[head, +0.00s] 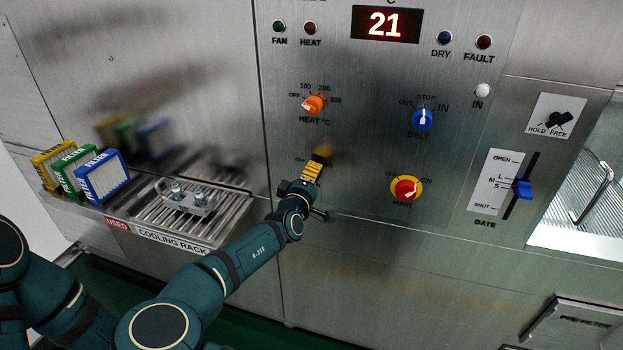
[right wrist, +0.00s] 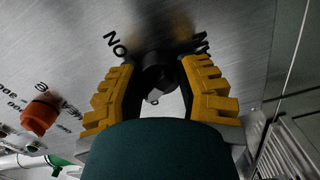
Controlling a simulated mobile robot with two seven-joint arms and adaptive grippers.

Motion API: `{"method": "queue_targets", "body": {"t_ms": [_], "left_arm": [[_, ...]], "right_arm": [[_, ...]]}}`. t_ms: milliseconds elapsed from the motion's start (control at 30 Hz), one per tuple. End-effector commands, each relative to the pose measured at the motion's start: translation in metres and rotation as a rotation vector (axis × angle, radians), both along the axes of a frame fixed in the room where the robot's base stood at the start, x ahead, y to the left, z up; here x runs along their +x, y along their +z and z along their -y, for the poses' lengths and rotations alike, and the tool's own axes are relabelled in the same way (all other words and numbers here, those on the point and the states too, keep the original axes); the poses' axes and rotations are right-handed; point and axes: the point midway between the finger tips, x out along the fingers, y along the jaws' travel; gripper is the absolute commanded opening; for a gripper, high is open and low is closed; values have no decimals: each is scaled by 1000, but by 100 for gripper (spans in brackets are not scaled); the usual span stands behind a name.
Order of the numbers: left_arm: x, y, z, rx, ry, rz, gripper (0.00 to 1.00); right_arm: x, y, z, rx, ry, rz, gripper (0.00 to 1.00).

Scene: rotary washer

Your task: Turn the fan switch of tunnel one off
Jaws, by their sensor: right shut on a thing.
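My right gripper (head: 314,168) is at the steel control panel, below the orange heat knob (head: 313,104) and left of the red main switch (head: 405,189). In the right wrist view its yellow fingers (right wrist: 160,85) are shut on a black rotary knob (right wrist: 158,72), one finger on each side. The knob has a pale mark on its end; which way it points is not clear. A small OFF label shows beside the gripper in the head view. The knob's name label is hidden. The green FAN lamp (head: 279,27) looks dark. My left gripper is not in view.
The blue belt knob (head: 422,119) and blue gate slider (head: 522,188) are farther right. The display (head: 386,24) reads 21.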

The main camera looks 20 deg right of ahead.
Motion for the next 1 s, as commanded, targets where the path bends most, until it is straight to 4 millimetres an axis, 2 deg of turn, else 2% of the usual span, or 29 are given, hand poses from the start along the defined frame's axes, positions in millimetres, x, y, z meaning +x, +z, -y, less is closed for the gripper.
{"method": "queue_targets", "body": {"t_ms": [400,1000], "left_arm": [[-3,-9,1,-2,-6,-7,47],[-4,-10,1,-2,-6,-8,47]], "right_arm": [[0,1,0,-183,0,-121,0],[0,1,0,-218,0,-144,0]]}}
